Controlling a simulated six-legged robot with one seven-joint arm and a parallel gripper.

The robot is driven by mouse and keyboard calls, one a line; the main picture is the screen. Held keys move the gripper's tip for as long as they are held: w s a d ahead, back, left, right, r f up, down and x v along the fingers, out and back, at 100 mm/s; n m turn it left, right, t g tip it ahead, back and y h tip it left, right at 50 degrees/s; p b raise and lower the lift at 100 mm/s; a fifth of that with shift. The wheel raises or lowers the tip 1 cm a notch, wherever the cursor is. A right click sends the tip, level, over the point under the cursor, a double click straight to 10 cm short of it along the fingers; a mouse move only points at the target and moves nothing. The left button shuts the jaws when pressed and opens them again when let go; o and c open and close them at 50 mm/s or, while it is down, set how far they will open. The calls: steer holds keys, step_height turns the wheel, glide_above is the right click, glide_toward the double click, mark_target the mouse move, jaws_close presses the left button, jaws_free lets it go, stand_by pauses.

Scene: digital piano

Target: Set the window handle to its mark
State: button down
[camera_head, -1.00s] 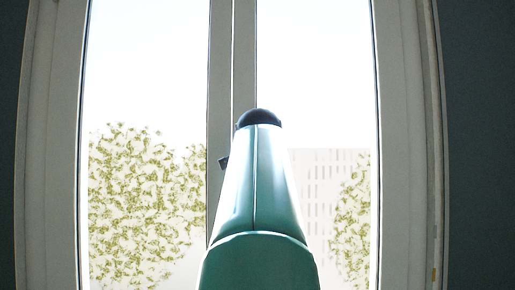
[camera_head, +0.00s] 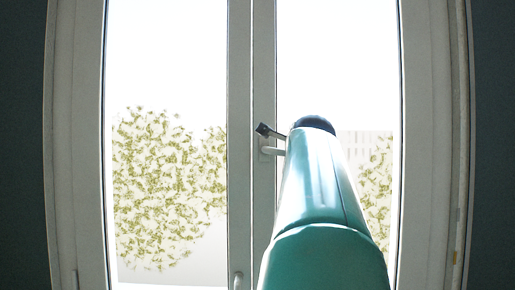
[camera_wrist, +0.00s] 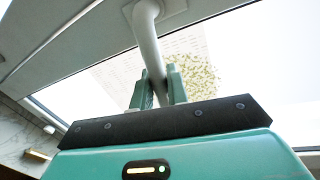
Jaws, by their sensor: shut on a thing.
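The white window handle (camera_wrist: 147,38) runs down from its base on the frame to between the two green fingers of my gripper (camera_wrist: 158,82) in the wrist view. My gripper is shut on its lever. In the head view the handle (camera_head: 271,150) sits on the middle post of the window, its lever pointing right and roughly level. My green arm hides the lever's free end and most of my gripper. I cannot make out a mark for the handle in either view.
The tall white window frame (camera_head: 239,90) stands ahead, with glass panes on both sides of the middle post. A second small handle-like part (camera_head: 238,280) shows low on the post. Dark walls (camera_head: 490,150) flank the window. A stone-like surface (camera_wrist: 22,138) lies at the left of the wrist view.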

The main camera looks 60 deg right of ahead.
steer(key=w+f+m, duration=0.1)
steer(key=m, duration=0.1)
steer(key=a+f+m+t, duration=0.1)
steer(key=f+m, duration=0.1)
steer(key=m, duration=0.1)
steer(key=w+f+m+t, duration=0.1)
steer(key=m, duration=0.1)
steer(key=shift+w+a+f+m, duration=0.15)
steer(key=shift+w+f+m, duration=0.1)
steer(key=shift+w+m, duration=0.15)
steer(key=m, duration=0.1)
steer(key=w+a+m+t, duration=0.1)
steer(key=m, duration=0.1)
steer(key=shift+w+f, duration=0.3)
steer(key=shift+f, duration=0.1)
steer(key=shift+w+a+m, duration=0.2)
steer(key=shift+w+m, duration=0.2)
steer(key=shift+m, duration=0.4)
steer(key=shift+w+a+m, duration=0.15)
steer(key=shift+w+m, duration=0.2)
steer(key=shift+m, duration=0.45)
steer(key=c, duration=1.5)
jaws_free()
steer(key=shift+w+d, duration=0.1)
steer(key=shift+w, duration=0.1)
steer(key=shift+o, duration=0.2)
steer(key=shift+s, duration=0.2)
